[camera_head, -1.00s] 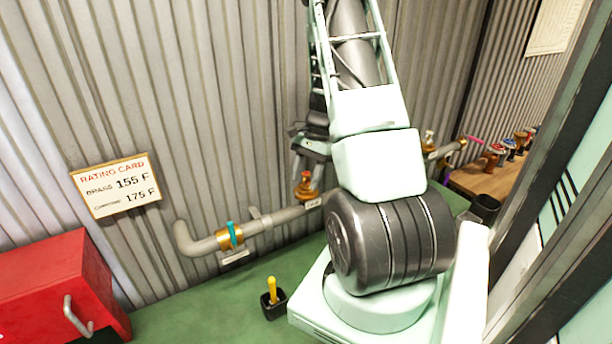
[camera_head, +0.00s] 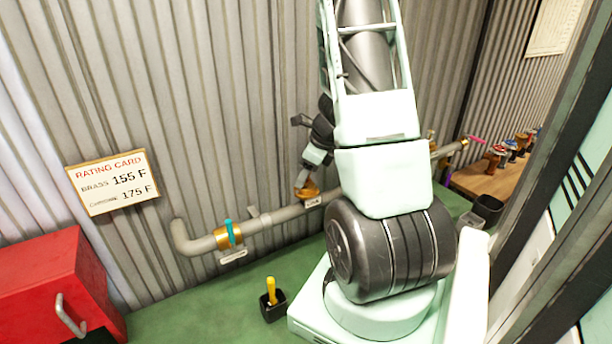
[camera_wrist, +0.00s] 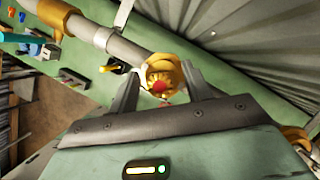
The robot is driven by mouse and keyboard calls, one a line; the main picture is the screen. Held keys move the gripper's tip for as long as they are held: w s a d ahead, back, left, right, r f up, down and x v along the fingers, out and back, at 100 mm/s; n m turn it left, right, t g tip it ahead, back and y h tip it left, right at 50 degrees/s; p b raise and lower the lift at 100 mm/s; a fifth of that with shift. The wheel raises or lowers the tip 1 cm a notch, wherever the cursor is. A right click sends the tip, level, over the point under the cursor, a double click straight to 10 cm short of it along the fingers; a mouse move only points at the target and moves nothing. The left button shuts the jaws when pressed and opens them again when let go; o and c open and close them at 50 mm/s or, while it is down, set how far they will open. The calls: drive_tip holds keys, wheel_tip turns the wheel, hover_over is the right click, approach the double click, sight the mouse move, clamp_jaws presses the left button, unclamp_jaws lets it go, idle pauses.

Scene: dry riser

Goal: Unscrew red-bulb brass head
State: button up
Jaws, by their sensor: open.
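The brass head (camera_head: 308,193) stands on the grey pipe (camera_head: 285,214) along the corrugated wall, above a small white tag. In the wrist view the brass head (camera_wrist: 161,68) shows a red bulb (camera_wrist: 158,86) at its centre. My gripper (camera_wrist: 159,76) is open, with one finger on each side of the head. Whether the fingers touch it I cannot tell. In the head view my gripper (camera_head: 303,182) comes down on the head from above and partly hides it. Another brass fitting (camera_head: 431,135) on the pipe at right is mostly hidden behind my arm.
A valve with a teal lever (camera_head: 230,232) is on the pipe to the left. A rating card (camera_head: 113,183) hangs on the wall. A red cabinet (camera_head: 45,285) stands at left. A black holder (camera_head: 273,308) with a yellow handle sits on the green surface. Several heads stand on a wooden bench (camera_head: 480,181) at right.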

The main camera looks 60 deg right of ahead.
drive_tip(key=c, duration=1)
drive_tip(key=n+y, duration=0.1)
drive_tip(key=n, duration=0.2)
drive_tip(key=n+g+y, duration=0.1)
drive_tip(key=n, duration=0.1)
drive_tip(key=shift+n+p, duration=0.35)
drive_tip(key=shift+n, duration=0.05)
drive_tip(key=shift+c, duration=0.2)
drive_tip(key=n, duration=0.2)
drive_tip(key=n+g+y+p, duration=0.1)
drive_tip(key=n, duration=0.1)
drive_tip(key=shift+r+n+g, duration=0.1)
drive_tip(key=shift+n+g, duration=0.2)
drive_tip(key=shift+n, duration=0.1)
drive_tip(key=o, duration=0.4)
drive_tip(key=shift+a+n, duration=0.1)
drive_tip(key=shift+n, duration=0.2)
drive_tip(key=c, duration=0.4)
drive_tip(key=shift+r, duration=0.1)
drive_tip(key=shift+r+p, duration=1.1)
drive_tip(key=shift+r, duration=0.3)
